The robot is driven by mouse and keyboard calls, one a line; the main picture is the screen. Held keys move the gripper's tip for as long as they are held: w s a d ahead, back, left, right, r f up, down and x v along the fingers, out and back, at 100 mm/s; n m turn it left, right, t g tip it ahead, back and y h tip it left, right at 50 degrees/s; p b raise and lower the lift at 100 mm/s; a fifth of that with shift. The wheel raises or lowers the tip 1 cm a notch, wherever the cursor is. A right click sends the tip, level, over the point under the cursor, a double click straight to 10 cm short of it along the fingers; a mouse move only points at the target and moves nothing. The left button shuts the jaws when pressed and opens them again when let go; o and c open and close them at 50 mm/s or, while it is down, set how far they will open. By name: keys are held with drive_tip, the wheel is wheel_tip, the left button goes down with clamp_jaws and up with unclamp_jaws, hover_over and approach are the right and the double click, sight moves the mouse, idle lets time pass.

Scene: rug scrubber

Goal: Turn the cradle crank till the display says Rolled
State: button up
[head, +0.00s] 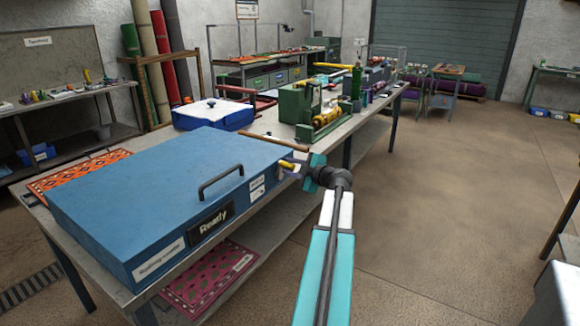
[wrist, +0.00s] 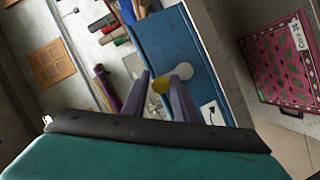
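The blue machine (head: 150,185) lies on the bench in the left foreground, with a black handle on its lid. Its dark display (head: 211,220) reads "Ready". A yellow knob (head: 287,165), likely the crank's grip, shows at the machine's right end. My gripper (head: 296,168) is there, pointing at that end. The fingers stand apart, and I see no clear contact with the knob. The crank's arm is not clearly visible.
A green machine (head: 295,105) with a yellow roll stands farther back on the bench, near a blue-and-white box (head: 213,113). A pink patterned rug (head: 208,280) lies on the lower shelf. The floor to the right (head: 450,190) is clear.

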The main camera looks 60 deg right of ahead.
drive_tip(key=shift+w+d, duration=0.1)
drive_tip(key=shift+w, duration=0.1)
clamp_jaws()
drive_tip(key=shift+d+f, duration=0.1)
drive_tip(key=shift+d, duration=0.05)
